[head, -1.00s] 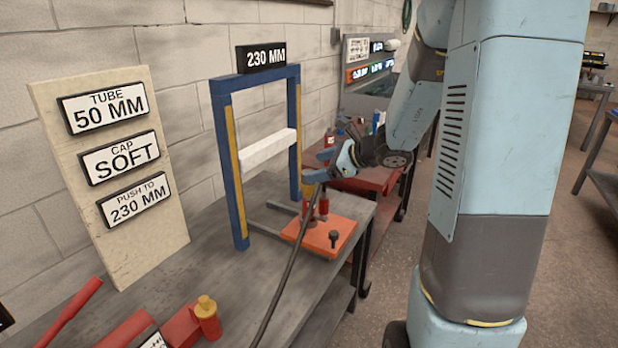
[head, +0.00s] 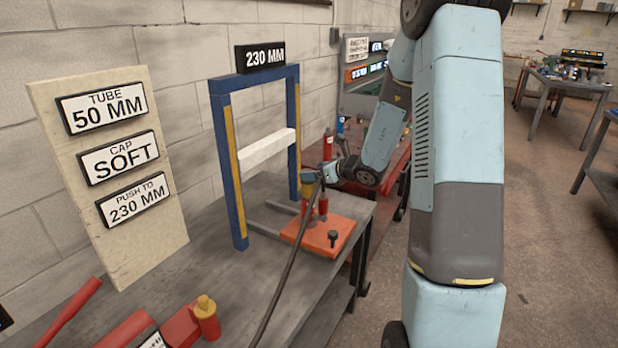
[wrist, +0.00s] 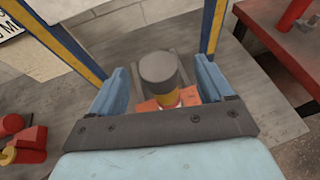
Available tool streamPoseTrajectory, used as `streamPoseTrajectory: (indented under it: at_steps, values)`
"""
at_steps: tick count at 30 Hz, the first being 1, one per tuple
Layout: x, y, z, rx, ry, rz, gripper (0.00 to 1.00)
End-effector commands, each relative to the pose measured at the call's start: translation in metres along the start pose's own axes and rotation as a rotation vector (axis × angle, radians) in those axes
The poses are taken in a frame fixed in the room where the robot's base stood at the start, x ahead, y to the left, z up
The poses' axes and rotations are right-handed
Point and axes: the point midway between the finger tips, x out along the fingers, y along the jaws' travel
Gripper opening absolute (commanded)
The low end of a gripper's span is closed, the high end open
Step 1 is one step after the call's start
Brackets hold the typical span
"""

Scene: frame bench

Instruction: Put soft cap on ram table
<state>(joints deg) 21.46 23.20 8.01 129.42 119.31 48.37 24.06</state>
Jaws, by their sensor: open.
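My gripper (wrist: 162,76) is open in the wrist view, with one blue finger on each side of a grey cylinder, a gap showing on both sides. The cylinder (wrist: 158,68) has a grey top and a yellow band below; it looks like the soft cap, but no label shows on it. It stands upright above the red ram (head: 323,208) on the orange base (head: 318,238). In the head view my gripper (head: 309,178) is at the top of the ram, largely blending with it. The contact under the cylinder is hidden.
The blue press frame (head: 240,150) with a white crossbar (head: 267,147) and a 230 MM sign (head: 260,57) stands just left of the ram. A black hose (head: 285,275) runs over the grey bench (head: 230,290). Red parts (head: 190,325) lie at the front. A red cart (head: 375,180) stands behind.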

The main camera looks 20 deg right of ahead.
Motion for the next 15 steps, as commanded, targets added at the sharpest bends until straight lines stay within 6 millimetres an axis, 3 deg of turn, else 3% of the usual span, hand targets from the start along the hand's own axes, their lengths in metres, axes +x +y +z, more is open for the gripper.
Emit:
streamPoseTrajectory:
  at_steps: [8,15]
  values:
    - [0.013,0.001,0.000,-0.001,-0.001,0.002,0.81]
    - [0.043,0.003,0.000,0.001,0.000,0.002,0.81]
